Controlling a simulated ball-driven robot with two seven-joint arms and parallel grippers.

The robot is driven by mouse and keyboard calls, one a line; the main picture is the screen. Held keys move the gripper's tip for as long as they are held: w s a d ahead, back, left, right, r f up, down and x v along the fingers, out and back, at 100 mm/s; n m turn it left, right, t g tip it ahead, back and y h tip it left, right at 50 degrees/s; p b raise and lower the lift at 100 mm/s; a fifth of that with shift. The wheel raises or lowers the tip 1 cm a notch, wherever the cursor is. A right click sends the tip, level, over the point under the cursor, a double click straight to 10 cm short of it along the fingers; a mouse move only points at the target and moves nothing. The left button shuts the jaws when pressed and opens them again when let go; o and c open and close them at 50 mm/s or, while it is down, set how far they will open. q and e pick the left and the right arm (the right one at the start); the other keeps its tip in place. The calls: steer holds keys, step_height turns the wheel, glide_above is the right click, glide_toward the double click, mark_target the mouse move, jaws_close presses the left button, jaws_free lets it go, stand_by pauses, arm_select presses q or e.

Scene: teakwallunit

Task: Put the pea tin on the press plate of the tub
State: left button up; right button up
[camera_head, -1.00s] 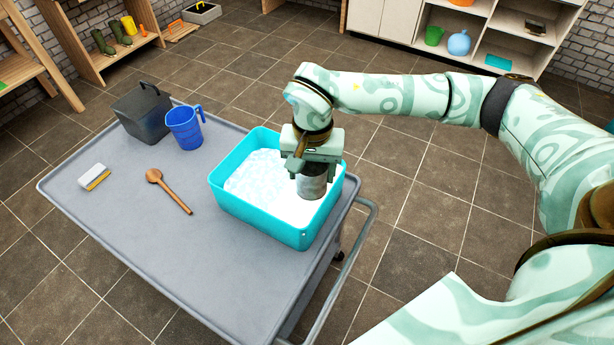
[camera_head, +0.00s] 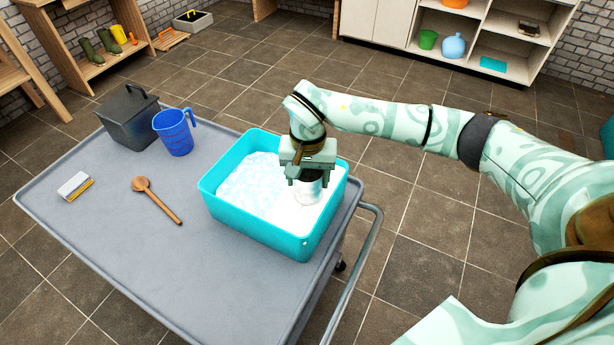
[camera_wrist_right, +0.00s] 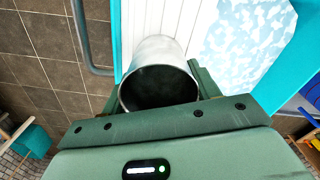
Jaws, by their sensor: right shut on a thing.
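The turquoise tub (camera_head: 255,229) stands on the grey cart, with bluish-white suds or water in its left part. The white press plate (camera_head: 325,203) covers its right part; it looks ribbed in the right wrist view (camera_wrist_right: 145,20). My right gripper (camera_head: 308,178) is over the right part of the tub, shut on the pea tin (camera_head: 307,192). In the right wrist view the silvery tin (camera_wrist_right: 160,50) sits between the fingers, its dark round end facing the camera. I cannot tell whether its far end touches the plate. My left gripper is out of view.
The grey cart (camera_head: 95,235) also holds a dark bin (camera_head: 130,120), a blue jug (camera_head: 175,135), a wooden spoon (camera_head: 155,200) and a white-and-yellow brush (camera_head: 76,186). A cart rail (camera_head: 365,245) runs right of the tub. The cart's front is clear.

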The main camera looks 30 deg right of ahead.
steer(key=o, duration=1.1)
steer(key=shift+f, duration=0.15)
arm_select(q)
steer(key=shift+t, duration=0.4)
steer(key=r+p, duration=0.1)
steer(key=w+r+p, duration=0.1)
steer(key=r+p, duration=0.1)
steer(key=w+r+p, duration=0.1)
steer(key=p, duration=0.1)
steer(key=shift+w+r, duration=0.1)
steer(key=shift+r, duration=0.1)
arm_select(e)
step_height(320, 180, up, 12)
steer(key=shift+r, duration=0.2)
